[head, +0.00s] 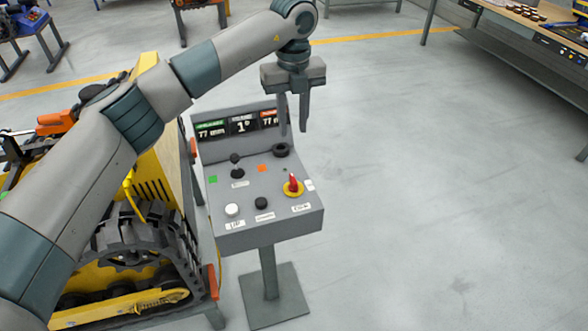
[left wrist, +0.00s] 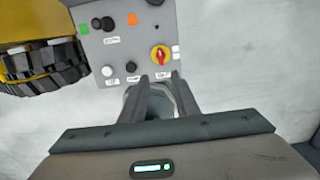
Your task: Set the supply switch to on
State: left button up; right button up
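A red rotary handle on a yellow round plate (head: 293,187), which I take to be the supply switch, sits at the right front of a grey control box (head: 240,210). Its handle points roughly toward the back of the box; its label is too small to read. It also shows in the left wrist view (left wrist: 160,55), just beyond the fingertips. My left gripper (head: 293,130) hangs fingers down over the back right of the box in the head view, apart from the handle. Its fingers (left wrist: 160,78) are spread with nothing between them. My right gripper is out of view.
A yellow tracked machine (head: 150,215) stands close on the left. The floor on the right is clear.

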pick_arm(q)
jog(key=shift+s, duration=0.1)
jog(key=p, duration=0.7)
send_near(293, 178)
notch_tip(293, 178, down, 7)
jog(key=shift+f, duration=0.75)
grip_shut()
